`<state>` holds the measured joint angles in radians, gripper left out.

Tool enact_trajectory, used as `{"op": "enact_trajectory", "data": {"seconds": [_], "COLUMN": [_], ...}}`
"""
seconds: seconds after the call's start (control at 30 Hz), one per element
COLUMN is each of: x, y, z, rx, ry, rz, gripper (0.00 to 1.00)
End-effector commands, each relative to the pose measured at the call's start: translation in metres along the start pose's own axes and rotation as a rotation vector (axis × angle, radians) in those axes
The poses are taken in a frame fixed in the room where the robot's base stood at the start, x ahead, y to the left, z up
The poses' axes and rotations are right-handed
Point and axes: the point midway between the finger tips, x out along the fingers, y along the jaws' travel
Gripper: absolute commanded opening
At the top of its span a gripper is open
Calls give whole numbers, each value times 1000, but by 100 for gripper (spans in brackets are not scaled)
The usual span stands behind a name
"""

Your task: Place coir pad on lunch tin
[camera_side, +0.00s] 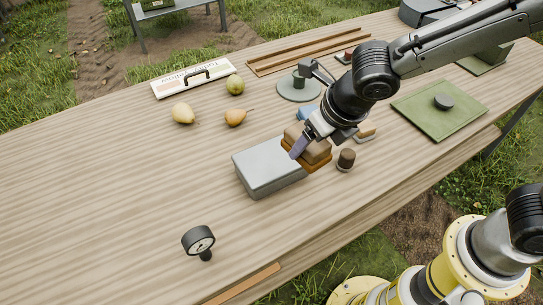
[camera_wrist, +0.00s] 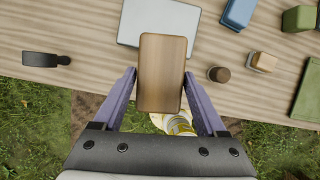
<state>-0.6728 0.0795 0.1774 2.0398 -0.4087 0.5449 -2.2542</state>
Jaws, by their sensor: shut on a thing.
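The coir pad (camera_side: 317,157) is a brown block with an orange-brown lower layer. My gripper (camera_side: 300,148) is shut on it, with a purple finger along its near side. In the wrist view the pad (camera_wrist: 162,72) sits between the two purple fingers of my gripper (camera_wrist: 160,78). The lunch tin (camera_side: 266,170) is a grey, flat-lidded box on the table. The pad overlaps the tin's right end in the side view; it looks raised, but the gap is hard to judge. In the wrist view the pad hides part of the tin's (camera_wrist: 140,22) near edge.
A dark-topped brown knob (camera_side: 346,159) stands just right of the pad. A small tan-topped block (camera_side: 366,131) and a blue item (camera_side: 307,112) are behind. Table left of the tin is clear.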

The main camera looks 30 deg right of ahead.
Motion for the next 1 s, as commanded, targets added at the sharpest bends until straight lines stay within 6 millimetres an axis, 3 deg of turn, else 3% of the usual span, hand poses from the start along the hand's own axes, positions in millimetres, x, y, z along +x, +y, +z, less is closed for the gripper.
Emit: {"op": "enact_trajectory", "data": {"seconds": [0.13, 0.33, 0.73, 1.0], "x": [-18, -16, 50, 101], "y": [-33, -41, -12, 0], "z": [4, 16, 75, 88], "rx": [68, 96, 96, 96], "ry": [-3, 2, 3, 2], "rz": [-25, -41, -41, -41], "gripper": [13, 13, 13, 13]}}
